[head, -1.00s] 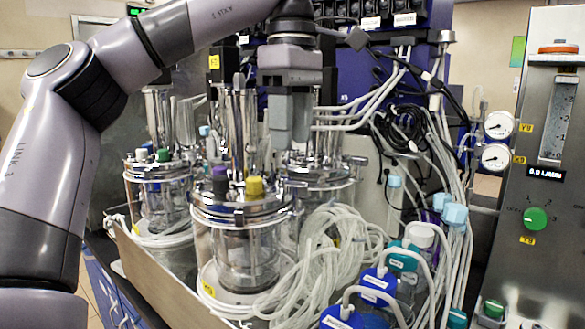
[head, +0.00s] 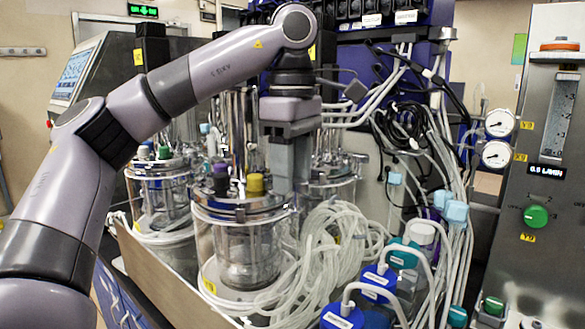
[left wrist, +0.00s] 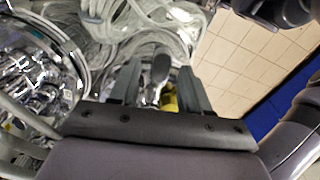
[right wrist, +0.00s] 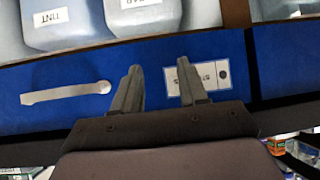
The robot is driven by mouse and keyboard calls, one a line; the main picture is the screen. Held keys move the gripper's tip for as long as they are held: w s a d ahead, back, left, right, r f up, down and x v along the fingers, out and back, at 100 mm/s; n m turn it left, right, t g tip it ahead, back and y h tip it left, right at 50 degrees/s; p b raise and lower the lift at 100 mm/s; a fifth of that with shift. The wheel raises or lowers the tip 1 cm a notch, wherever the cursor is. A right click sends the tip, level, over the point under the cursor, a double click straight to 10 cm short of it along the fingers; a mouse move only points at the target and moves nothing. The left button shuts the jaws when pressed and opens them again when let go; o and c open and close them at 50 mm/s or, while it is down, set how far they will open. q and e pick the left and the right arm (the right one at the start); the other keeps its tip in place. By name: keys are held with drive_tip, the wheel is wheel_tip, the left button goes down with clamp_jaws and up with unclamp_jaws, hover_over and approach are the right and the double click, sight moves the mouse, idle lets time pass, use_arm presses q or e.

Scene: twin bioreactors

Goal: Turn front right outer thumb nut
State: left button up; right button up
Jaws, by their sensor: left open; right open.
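The front bioreactor vessel (head: 245,245) is a clear jar with a metal head plate (head: 240,207), carrying a purple cap (head: 220,180) and a yellow cap (head: 255,184). My left gripper (head: 289,188) points down at the right edge of this head plate, open. In the left wrist view, a dark rounded knob-like part (left wrist: 161,68) shows between the open fingers, with a yellow part beside it; I cannot tell whether it is the thumb nut. The front right outer thumb nut is not clearly visible in the head view. My right gripper (right wrist: 160,68) is open and empty.
Coiled white tubing (head: 335,245) lies right of the front vessel. Blue-capped bottles (head: 377,280) stand at the front right. A second vessel (head: 160,195) stands to the left. The right gripper faces a blue panel (right wrist: 60,80) with a grey handle and white label.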

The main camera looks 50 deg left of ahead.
use_arm(q)
drive_tip(key=shift+c, duration=0.3)
clamp_jaws()
drive_tip(key=shift+n, duration=0.4)
drive_tip(key=n, duration=0.3)
drive_tip(key=shift+s+n, duration=0.1)
drive_tip(key=shift+n, duration=0.3)
drive_tip(key=n, duration=0.4)
drive_tip(key=shift+s+d+n, duration=0.1)
drive_tip(key=shift+d+n, duration=0.05)
drive_tip(key=shift+n, duration=0.15)
drive_tip(key=n, duration=0.4)
drive_tip(key=shift+d, duration=0.15)
drive_tip(key=shift+d+n, duration=0.1)
drive_tip(key=shift+n, duration=2.3)
